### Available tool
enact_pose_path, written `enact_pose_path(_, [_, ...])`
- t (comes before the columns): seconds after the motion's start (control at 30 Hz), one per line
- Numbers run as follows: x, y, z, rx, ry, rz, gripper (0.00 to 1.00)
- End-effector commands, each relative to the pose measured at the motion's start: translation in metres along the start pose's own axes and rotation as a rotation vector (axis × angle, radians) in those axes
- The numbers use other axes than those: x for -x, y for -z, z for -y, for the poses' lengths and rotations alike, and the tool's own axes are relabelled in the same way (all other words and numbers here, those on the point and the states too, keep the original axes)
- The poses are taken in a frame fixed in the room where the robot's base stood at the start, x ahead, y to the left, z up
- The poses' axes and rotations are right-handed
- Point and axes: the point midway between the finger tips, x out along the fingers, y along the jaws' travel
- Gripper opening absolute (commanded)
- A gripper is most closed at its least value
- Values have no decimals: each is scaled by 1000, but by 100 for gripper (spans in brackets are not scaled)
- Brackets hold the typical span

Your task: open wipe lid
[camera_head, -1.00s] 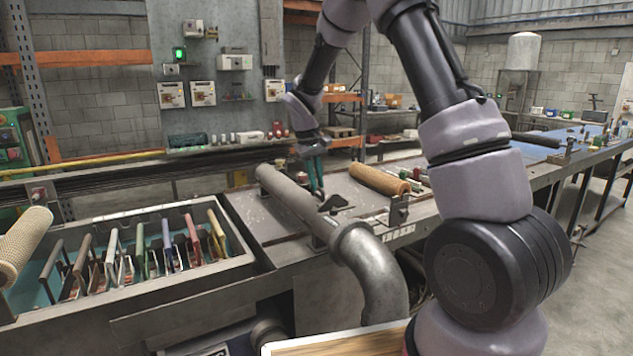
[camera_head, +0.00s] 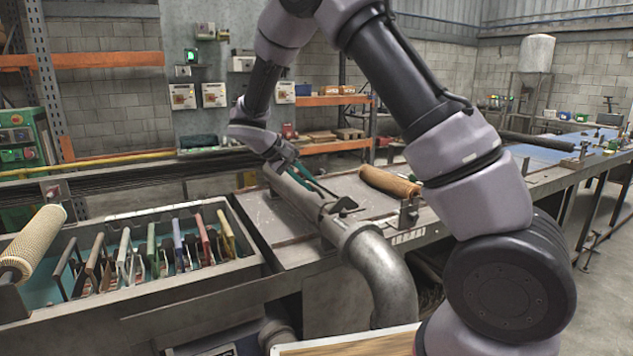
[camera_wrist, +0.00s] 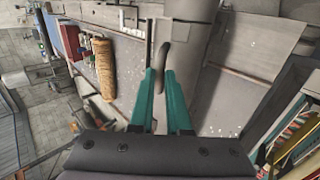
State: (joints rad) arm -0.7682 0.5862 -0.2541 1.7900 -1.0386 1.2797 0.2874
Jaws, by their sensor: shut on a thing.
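A thick grey metal pipe (camera_head: 300,195) runs along the bench and bends down at a collar. A dark curved handle (camera_head: 344,204) is beside the pipe, near the collar; it also shows in the wrist view (camera_wrist: 163,62). My gripper (camera_head: 328,194) reaches over the pipe from the upper left, tilted low, with its teal fingers at the handle. In the wrist view its two fingers (camera_wrist: 161,76) converge at the handle's near end and are shut on it. I cannot tell which part is the lid.
A tan mesh roll (camera_head: 389,182) lies on the bench right of the pipe, near a small metal bracket (camera_head: 409,213). A grey bin (camera_head: 250,262) with several coloured frames stands at left, with another mesh roll (camera_head: 38,240). Bare bench top lies around the handle.

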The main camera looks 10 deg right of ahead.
Motion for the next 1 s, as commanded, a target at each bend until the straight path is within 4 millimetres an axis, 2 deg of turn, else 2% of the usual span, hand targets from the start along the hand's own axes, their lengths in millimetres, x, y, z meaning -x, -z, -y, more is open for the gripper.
enact_pose_path(0.43, [25,1,47,3,-431,-2,0])
enact_pose_path(0.8, [28,1,84,3,-757,0,0])
enact_pose_path(1.0, [27,0,98,1,-883,3,0])
